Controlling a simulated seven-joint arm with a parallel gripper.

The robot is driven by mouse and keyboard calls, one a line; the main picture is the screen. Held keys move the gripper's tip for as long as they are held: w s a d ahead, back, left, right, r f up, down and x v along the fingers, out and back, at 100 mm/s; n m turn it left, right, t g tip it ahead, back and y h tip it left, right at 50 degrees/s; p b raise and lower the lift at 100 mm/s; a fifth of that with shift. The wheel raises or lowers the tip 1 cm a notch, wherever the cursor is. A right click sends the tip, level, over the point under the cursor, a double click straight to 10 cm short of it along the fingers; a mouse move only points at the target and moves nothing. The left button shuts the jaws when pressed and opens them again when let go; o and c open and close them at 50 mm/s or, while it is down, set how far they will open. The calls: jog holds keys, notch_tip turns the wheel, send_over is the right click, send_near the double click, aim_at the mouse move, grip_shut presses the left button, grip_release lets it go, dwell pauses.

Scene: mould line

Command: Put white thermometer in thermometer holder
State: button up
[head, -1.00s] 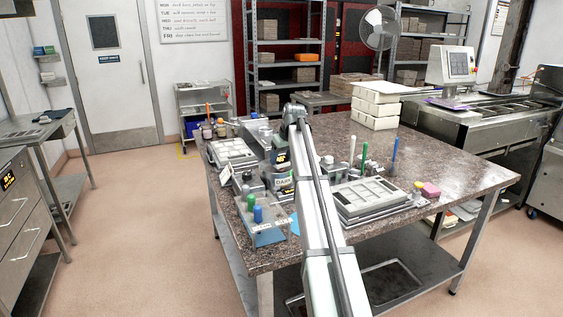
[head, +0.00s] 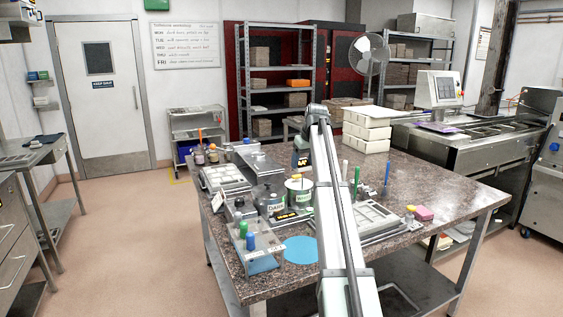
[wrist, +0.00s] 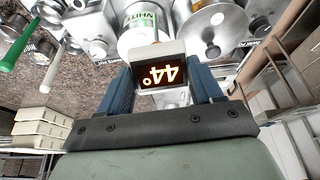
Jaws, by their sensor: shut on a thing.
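My gripper (wrist: 163,84) is shut on the white thermometer (wrist: 160,50); its glowing display reads 44°, upside down in the wrist view. In the head view my gripper (head: 302,166) and the display are close above the pot labelled WHITE (head: 299,195). That pot (wrist: 139,26) is just beyond the thermometer in the wrist view; whether they touch is unclear. A second lit display (head: 286,215) is low in front of the pots. I cannot tell for certain which object is the thermometer holder.
The DARK pot (head: 268,203) stands left of the WHITE pot. A rack (head: 259,265) with green and blue handles and a round blue mat (head: 301,249) are in front. My arm covers part of the mould tray (head: 376,217).

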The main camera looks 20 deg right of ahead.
jog(key=s+d+f, duration=0.1)
jog(key=d, duration=1.2)
jog(key=shift+s+d+f+m, duration=0.25)
jog(key=shift+d+m, duration=0.05)
jog(key=shift+d, duration=0.05)
jog(key=shift+f, duration=1.9)
notch_tip(320, 180, down, 7)
dwell(1.5)
jog(key=shift+f, duration=0.1)
